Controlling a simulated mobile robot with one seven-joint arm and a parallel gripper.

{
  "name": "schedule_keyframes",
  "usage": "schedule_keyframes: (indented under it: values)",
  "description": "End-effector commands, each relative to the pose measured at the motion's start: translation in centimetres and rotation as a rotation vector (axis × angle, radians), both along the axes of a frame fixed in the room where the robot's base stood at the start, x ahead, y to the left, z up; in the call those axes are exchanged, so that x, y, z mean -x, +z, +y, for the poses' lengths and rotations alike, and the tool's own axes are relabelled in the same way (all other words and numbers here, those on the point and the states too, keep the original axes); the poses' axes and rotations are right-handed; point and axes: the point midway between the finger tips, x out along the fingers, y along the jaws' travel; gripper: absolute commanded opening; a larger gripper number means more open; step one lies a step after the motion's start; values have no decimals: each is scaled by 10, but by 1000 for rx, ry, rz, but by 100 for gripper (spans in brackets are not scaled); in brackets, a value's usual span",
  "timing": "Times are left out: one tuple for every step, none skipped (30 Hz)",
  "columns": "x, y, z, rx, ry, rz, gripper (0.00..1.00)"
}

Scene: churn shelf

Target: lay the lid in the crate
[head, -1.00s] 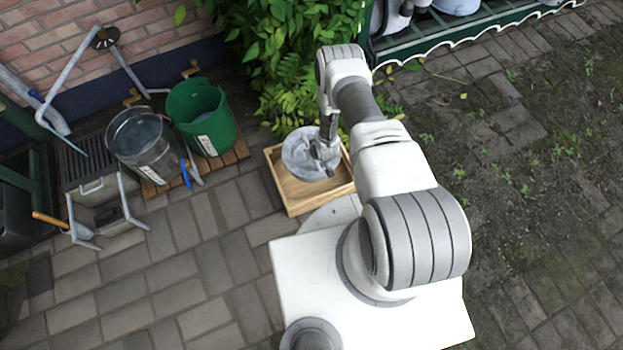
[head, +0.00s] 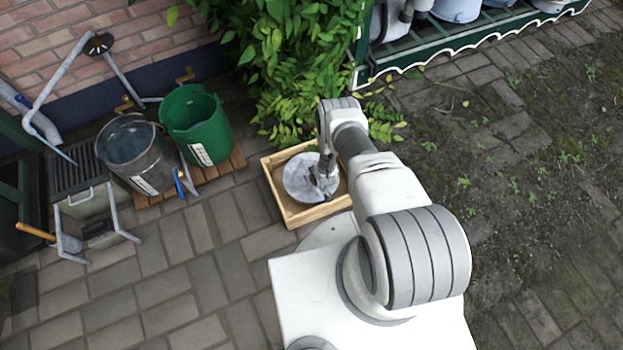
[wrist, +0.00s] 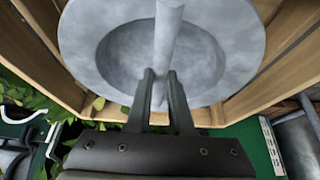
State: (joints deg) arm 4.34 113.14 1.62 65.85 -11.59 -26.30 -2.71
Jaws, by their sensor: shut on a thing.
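The lid (head: 301,178) is a round grey metal disc with a raised bar handle across it. In the head view it lies within the outline of the wooden crate (head: 308,216), inside its walls. My gripper (head: 325,182) is at the lid's right side. In the wrist view my gripper (wrist: 160,80) is shut on the handle of the lid (wrist: 85,45), with the crate's wooden walls (wrist: 278,45) around it. I cannot tell whether the lid touches the crate floor.
A green bucket (head: 198,125) and a metal bucket (head: 130,150) stand on wooden slats to the left. A leafy bush (head: 285,60) is behind the crate. A green shelf (head: 470,40) with metal vessels stands at the back right.

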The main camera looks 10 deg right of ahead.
Motion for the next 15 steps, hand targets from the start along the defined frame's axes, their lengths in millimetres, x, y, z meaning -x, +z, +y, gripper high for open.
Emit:
schedule_keyframes:
  values:
    - [-2,-4,0,0,0,-5,0]
    - [-2,-4,0,0,0,-5,0]
    - [-3,-3,0,0,0,-6,0]
    - [-3,-3,0,0,0,-6,0]
    - [-3,-2,0,0,0,-6,0]
    - [-3,-2,0,0,0,-5,0]
    - [-3,-2,0,0,0,-5,0]
    - [-3,-2,0,-1,0,-5,0]
    - [-2,-3,0,-1,0,-5,0]
    - [-2,-3,0,-1,0,-5,0]
    - [-2,-4,0,-1,0,-5,0]
    - [-2,-5,0,-1,0,-5,0]
    - [-1,-7,0,0,0,-1,22]
    - [-1,-7,0,0,0,-1,27]
    - [-1,-7,0,0,0,-1,34]
